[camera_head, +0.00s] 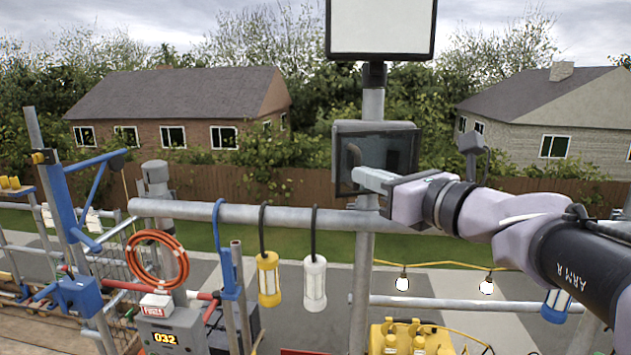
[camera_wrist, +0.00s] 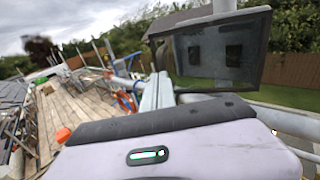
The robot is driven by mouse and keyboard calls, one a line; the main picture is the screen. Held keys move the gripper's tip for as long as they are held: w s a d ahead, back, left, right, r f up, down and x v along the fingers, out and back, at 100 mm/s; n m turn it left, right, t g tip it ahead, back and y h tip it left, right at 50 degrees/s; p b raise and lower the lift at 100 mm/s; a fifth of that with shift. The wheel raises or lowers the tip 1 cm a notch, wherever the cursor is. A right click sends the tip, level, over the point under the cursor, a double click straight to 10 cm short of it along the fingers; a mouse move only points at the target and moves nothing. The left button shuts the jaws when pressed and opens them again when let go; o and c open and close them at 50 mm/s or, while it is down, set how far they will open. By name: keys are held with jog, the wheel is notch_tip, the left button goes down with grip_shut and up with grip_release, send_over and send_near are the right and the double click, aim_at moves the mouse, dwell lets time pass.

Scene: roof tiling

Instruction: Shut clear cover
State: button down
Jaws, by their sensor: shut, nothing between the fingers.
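The clear cover (camera_head: 402,150) is a dark-tinted, see-through panel on a grey box (camera_head: 372,127) fixed to the upright metal post. In the wrist view the cover (camera_wrist: 215,55) fills the upper right, with two dark rectangles showing in it. I cannot tell whether its edge meets the box all round. My gripper (camera_head: 360,178) is shut and empty, its fingers pointing left in front of the cover's lower part. In the wrist view its fingers (camera_wrist: 156,92) lie just left of and below the cover. Whether they touch it is unclear.
A horizontal pipe rail (camera_head: 260,213) runs below the box. A yellow lamp (camera_head: 268,280) and a white lamp (camera_head: 314,287) hang from it. A floodlight (camera_head: 381,28) tops the post. An orange hose coil (camera_head: 157,258) hangs at left. Wooden decking (camera_wrist: 80,112) lies left in the wrist view.

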aim_at(344, 167)
jog(key=x, duration=0.4)
jog(key=shift+w+d, duration=0.1)
jog(key=shift+d, duration=0.15)
jog(key=shift+x, duration=1.2)
jog(key=shift+w+a, duration=0.1)
jog(key=shift+a, duration=0.15)
jog(key=shift+w+d, duration=0.15)
jog(key=shift+d, duration=0.1)
jog(key=shift+a, duration=0.15)
